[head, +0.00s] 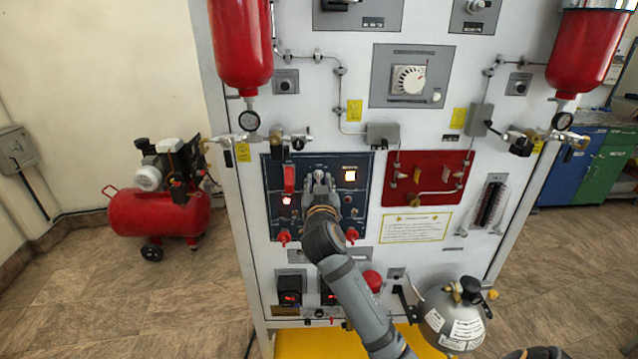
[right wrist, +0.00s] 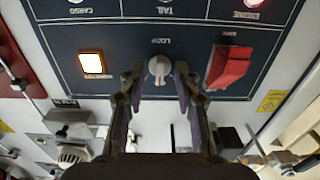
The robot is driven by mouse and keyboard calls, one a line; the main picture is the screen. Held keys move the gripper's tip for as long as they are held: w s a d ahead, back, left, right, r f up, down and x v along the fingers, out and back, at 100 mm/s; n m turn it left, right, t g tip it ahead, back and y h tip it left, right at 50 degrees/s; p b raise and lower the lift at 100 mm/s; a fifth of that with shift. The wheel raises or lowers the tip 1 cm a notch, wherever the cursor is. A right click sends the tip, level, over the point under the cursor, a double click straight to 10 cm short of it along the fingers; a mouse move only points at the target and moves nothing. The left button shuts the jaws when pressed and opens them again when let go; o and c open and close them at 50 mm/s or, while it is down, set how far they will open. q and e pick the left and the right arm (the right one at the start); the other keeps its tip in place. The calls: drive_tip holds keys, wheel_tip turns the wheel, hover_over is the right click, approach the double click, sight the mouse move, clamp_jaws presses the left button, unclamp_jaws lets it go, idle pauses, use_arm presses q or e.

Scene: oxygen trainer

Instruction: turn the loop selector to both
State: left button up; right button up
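The loop selector is a small light-grey knob (right wrist: 158,70) on a dark blue panel (right wrist: 200,38), under an upside-down LOOP label in the right wrist view. In the head view the panel (head: 268,226) is at the middle, and my right gripper (head: 319,182) reaches its upper part, covering most of the knob. In the right wrist view my right gripper (right wrist: 157,76) is open, one finger on each side of the knob, with visible gaps to it. I cannot tell which setting the knob points to. My left gripper is not in view.
A red guarded switch (right wrist: 230,67) and a lit button (right wrist: 91,64) flank the knob closely. Red knobs (head: 283,237) sit lower on the panel. A red panel (head: 428,172) is to the right. A grey cylinder (head: 452,315) stands at lower right, and a red compressor (head: 160,212) at left.

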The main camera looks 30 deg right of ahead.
drive_tip(key=v, duration=0.7)
drive_tip(key=shift+a, duration=0.15)
drive_tip(key=shift+s, duration=0.15)
